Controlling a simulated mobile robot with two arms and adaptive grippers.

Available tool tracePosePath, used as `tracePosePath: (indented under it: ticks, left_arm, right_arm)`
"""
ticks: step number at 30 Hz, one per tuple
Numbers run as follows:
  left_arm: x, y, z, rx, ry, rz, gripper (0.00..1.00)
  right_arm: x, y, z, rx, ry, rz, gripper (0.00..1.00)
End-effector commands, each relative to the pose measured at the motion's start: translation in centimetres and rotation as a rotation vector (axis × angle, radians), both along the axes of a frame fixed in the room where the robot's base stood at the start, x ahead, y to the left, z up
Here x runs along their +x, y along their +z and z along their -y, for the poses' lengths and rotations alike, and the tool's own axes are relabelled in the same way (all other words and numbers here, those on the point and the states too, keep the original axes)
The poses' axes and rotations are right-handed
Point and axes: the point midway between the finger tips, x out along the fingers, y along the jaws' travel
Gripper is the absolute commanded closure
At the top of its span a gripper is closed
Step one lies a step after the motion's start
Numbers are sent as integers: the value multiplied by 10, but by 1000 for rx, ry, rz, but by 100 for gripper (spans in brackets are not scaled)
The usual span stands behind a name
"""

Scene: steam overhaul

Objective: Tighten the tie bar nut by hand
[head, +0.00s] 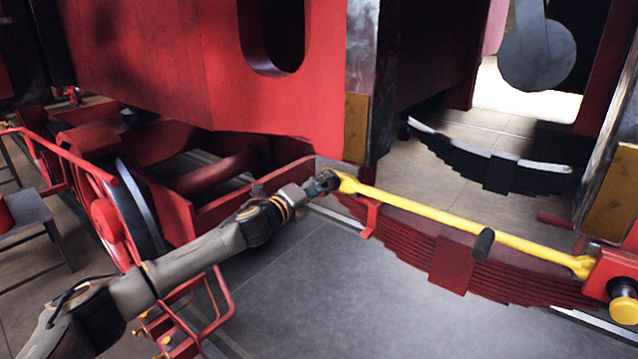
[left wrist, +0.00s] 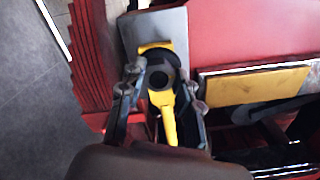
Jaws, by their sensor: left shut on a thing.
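The yellow tie bar (head: 450,221) runs from my left gripper down to the right, in front of a dark red leaf spring. My left gripper (head: 322,183) is at the bar's left end. In the left wrist view, the gripper's fingers (left wrist: 165,90) stand on both sides of a dark round nut (left wrist: 160,79) with a hole in its middle. A yellow arm (left wrist: 168,125) extends from it between the fingers. The gripper is shut on this nut. In the head view the gripper hides the nut. My right gripper is not in view.
A yellow knob (head: 624,310) sits on a red block (head: 608,270) at the bar's right end. The red leaf spring (head: 450,264) lies close behind. Tiled floor (head: 310,290) is clear below.

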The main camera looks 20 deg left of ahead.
Motion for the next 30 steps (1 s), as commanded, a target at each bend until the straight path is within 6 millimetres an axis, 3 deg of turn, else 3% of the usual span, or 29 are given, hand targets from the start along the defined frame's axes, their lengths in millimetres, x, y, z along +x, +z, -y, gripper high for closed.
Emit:
tracePosePath:
  ticks: [22,23,24,26,30]
  left_arm:
    - [-1,-4,1,84,-1,25,98]
    - [-1,-4,1,83,-1,25,60]
    - [-1,-3,1,83,-1,25,52]
    - [0,-3,0,82,-1,26,43]
    - [0,-2,0,81,-1,26,43]
  right_arm:
    - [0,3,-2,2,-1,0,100]
    - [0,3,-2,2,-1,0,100]
    - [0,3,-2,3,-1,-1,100]
    - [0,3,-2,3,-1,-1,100]
    - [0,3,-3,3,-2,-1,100]
